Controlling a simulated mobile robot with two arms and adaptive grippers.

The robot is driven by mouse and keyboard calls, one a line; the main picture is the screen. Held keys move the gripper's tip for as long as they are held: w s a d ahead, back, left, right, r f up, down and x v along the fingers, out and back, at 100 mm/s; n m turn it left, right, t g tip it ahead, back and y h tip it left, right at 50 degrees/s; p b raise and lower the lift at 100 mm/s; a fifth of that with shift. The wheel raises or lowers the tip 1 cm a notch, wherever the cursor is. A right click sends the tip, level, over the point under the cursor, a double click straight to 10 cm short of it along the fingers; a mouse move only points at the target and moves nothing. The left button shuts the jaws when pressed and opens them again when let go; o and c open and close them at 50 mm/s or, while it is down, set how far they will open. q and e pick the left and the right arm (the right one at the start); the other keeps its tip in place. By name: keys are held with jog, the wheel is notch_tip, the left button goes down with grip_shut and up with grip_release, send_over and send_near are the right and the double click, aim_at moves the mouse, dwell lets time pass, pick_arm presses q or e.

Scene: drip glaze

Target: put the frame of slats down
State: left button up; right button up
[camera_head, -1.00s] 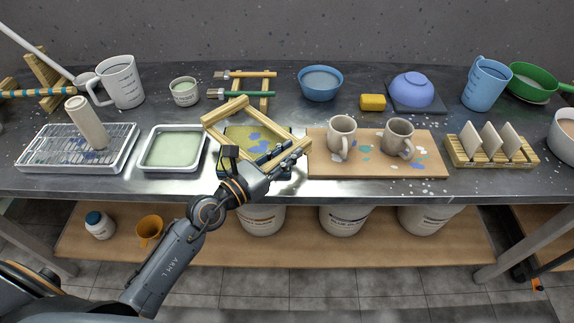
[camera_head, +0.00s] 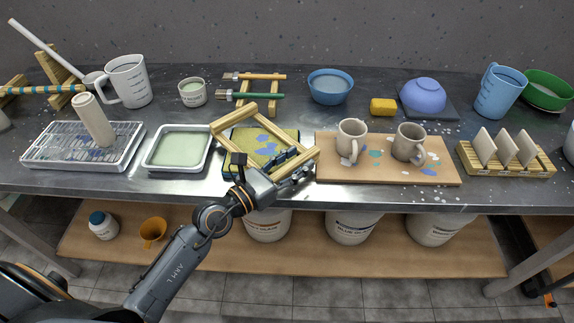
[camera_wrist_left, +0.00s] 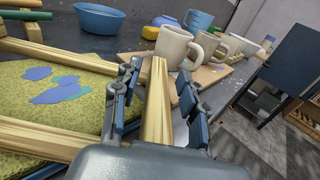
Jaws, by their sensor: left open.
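The frame of slats (camera_head: 234,119), made of pale wood, lies over a yellow-green mat with blue patches (camera_head: 283,136), beside the work board. In the left wrist view the mat (camera_wrist_left: 40,92) shows inside the frame. My left gripper (camera_head: 300,163) is at the frame's front right slat. In the left wrist view my left gripper (camera_wrist_left: 160,72) is open, with one finger on each side of that slat (camera_wrist_left: 157,105) and gaps beside it. Whether the frame touches the mat everywhere is hidden. My right gripper is not in view.
A board (camera_head: 334,173) with two mugs (camera_head: 350,141) stands close on the right. A pale green tray (camera_head: 150,160) is on the left. Brushes (camera_head: 262,97) rest on a wooden rack behind. The table's front edge is close below the gripper.

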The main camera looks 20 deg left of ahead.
pick_arm(q)
jog(key=b+v, duration=0.4)
jog(key=v, duration=0.8)
jog(key=shift+r, duration=0.1)
